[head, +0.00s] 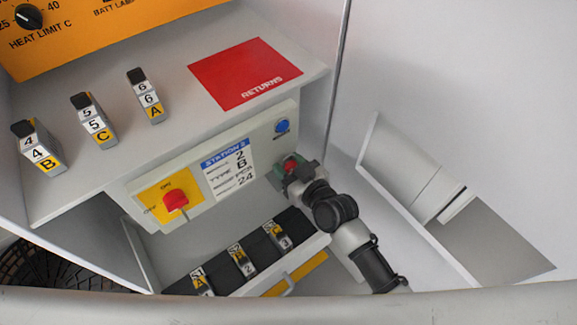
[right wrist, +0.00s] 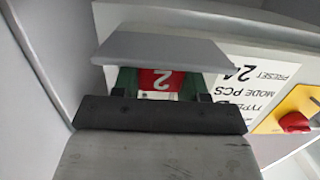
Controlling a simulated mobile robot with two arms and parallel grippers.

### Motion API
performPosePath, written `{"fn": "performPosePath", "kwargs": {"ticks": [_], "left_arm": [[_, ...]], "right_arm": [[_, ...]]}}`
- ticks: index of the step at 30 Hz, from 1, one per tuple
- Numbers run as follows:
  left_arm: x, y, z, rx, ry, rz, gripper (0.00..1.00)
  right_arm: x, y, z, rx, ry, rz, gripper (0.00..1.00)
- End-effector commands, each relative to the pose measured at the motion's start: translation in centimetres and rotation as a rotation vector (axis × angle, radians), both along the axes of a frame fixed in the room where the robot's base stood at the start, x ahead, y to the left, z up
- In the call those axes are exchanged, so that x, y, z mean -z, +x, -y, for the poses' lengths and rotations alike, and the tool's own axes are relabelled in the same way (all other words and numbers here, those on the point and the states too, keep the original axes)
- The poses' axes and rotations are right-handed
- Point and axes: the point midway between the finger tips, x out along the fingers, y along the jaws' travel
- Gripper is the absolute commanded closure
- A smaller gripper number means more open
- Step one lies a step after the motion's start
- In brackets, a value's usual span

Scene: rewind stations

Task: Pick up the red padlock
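The red padlock (head: 290,166) is at the right end of the station's white front panel, below a blue round button. In the right wrist view the red padlock (right wrist: 160,79) shows a white "2" and fills the gap between the green fingers. My right gripper (head: 291,170) reaches it from the lower right, with a finger against each side, and looks shut on it. A grey plate (right wrist: 160,48) hides the far part of the padlock in the right wrist view, so I cannot see its shackle. My left gripper is not in view.
The panel (head: 150,213) carries a red rotary switch (head: 175,201) and a station label (head: 230,170). Below, a black rack (head: 217,272) holds several numbered counters. Above, three lettered counters and a red RETURNS mat (head: 235,72) lie on the grey shelf (head: 190,130).

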Motion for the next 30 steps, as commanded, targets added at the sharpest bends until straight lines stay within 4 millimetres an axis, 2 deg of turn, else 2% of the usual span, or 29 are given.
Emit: {"fn": "performPosePath", "kwargs": {"ticks": [1, 3, 4, 13, 17, 21, 23, 30], "left_arm": [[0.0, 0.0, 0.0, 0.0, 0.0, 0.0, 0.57], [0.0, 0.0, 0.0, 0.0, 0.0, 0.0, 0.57], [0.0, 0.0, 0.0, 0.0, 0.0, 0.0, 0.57], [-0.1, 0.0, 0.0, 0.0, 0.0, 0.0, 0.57], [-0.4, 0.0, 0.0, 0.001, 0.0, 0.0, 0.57], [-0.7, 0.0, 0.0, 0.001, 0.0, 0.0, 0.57], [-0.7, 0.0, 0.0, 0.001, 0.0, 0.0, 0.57], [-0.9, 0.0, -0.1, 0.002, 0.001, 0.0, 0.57]], "right_arm": [[0.0, 0.0, 0.0, 0.0, 0.0, 0.0, 0.73], [0.0, 0.0, 0.0, 0.0, 0.0, 0.0, 0.84], [0.0, 0.0, 0.0, 0.0, 0.0, 0.0, 0.86], [-0.5, 0.0, 0.0, 0.0, 0.002, 0.001, 0.86], [-1.9, 0.0, 0.0, 0.001, 0.003, 0.003, 0.86], [-4.4, 0.0, 0.0, 0.0, 0.004, 0.005, 0.86], [-4.7, -0.9, 0.8, 0.001, -0.001, -0.001, 0.86], [-8.1, -5.2, 4.5, 0.0, -0.002, 0.001, 0.86]]}}
